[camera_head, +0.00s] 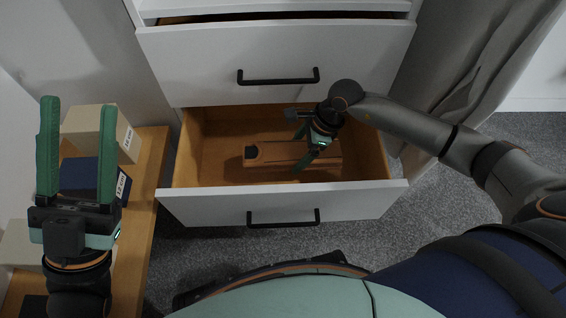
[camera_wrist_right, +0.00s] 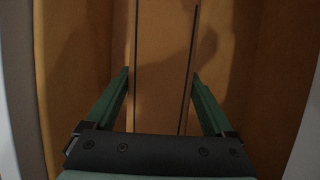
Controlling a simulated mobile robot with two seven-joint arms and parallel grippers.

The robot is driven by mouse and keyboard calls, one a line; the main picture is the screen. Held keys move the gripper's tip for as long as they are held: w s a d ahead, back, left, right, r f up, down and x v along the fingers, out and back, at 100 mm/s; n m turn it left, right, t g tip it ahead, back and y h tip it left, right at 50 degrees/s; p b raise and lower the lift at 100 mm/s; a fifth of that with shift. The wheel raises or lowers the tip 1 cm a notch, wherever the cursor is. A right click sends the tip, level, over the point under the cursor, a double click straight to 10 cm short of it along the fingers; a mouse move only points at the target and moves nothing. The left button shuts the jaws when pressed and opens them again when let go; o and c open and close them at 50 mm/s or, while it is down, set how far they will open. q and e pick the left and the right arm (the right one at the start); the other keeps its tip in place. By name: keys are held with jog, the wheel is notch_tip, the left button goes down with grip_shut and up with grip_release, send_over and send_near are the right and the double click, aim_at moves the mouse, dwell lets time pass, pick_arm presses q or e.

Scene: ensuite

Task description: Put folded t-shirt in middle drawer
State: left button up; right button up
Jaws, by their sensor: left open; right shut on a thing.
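A flat orange-brown bundle with dark edges, which looks like the folded t-shirt (camera_head: 265,155), lies low inside the open drawer (camera_head: 190,207). In the right wrist view the folded t-shirt (camera_wrist_right: 162,60) runs up between the fingers. My right gripper (camera_head: 304,149) reaches down into this drawer and is shut on the folded t-shirt; its fingers stand apart on either side of it. The gripper hides part of the bundle. My left gripper (camera_head: 77,150) is open and empty at the left, with its fingers pointing away over the wooden bench.
Another drawer front (camera_head: 210,65) with a black handle is directly above, showing a dark gap at its top. A cream box (camera_head: 85,122), a dark blue box (camera_head: 78,172) and another pale box (camera_head: 18,247) stand on the wooden bench (camera_head: 146,190). A grey curtain (camera_head: 480,60) hangs at right.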

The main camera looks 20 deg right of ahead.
aim_at(291, 178)
notch_tip(291, 178, down, 10)
jog(key=b, duration=0.4)
jog(key=shift+r, duration=0.1)
jog(key=o, duration=1.2)
jog(key=shift+o, duration=0.2)
jog(key=p+v, duration=0.4)
jog(key=v, duration=0.7)
jog(key=shift+r+p, duration=0.15)
jog(key=shift+p, duration=0.15)
jog(key=shift+s+d+r, duration=0.1)
jog(key=shift+d+r, duration=0.05)
jog(key=shift+r, duration=0.25)
